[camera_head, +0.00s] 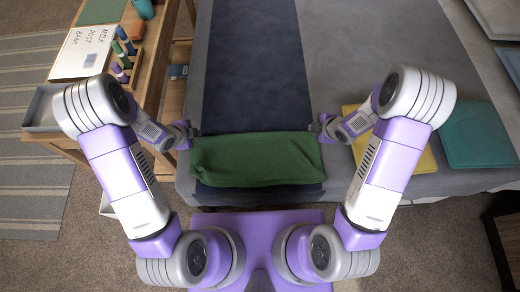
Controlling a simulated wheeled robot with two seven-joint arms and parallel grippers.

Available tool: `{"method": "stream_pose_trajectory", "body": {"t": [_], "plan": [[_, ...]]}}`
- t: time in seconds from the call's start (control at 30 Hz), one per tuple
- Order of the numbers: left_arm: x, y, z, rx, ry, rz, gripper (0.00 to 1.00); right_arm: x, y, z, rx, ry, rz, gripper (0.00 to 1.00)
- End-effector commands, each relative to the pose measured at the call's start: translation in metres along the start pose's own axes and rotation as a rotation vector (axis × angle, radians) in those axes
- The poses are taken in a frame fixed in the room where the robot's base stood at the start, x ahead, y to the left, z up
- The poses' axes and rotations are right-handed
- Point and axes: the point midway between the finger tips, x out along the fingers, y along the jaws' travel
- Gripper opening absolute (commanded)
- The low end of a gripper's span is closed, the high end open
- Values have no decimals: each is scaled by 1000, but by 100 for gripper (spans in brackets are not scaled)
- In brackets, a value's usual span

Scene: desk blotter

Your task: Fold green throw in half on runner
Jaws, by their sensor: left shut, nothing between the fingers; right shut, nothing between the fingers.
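The green throw (256,160) lies as a wide rectangle across the dark blue runner (252,70), near the front edge of the grey bed. It is wider than the runner, and its surface has soft creases. My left gripper (194,131) is shut and empty at the throw's far left corner. My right gripper (316,127) is shut and empty at the throw's far right corner. I cannot tell whether either fingertip touches the cloth.
A yellow folded cloth (420,163) and a teal one (478,135) lie on the bed at right, the yellow partly behind my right arm. A wooden desk (150,70) at left bears a lettered board (84,52) and several small bottles. Grey bed surface (350,40) is clear beyond.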

Motion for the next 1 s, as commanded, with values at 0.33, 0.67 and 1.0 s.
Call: {"method": "stream_pose_trajectory", "body": {"t": [0.33, 0.67, 1.0], "plan": [[4, 2, 2, -1, -1, 0, 0, -3, 2, -1, 0, 0, 0, 0], [4, 2, 2, -1, -1, 0, 0, 1, -1, 0, 1, 0, -2, 0], [4, 2, 2, -1, -1, 0, 0, 4, -2, 2, 0, 0, 0, 0]]}}
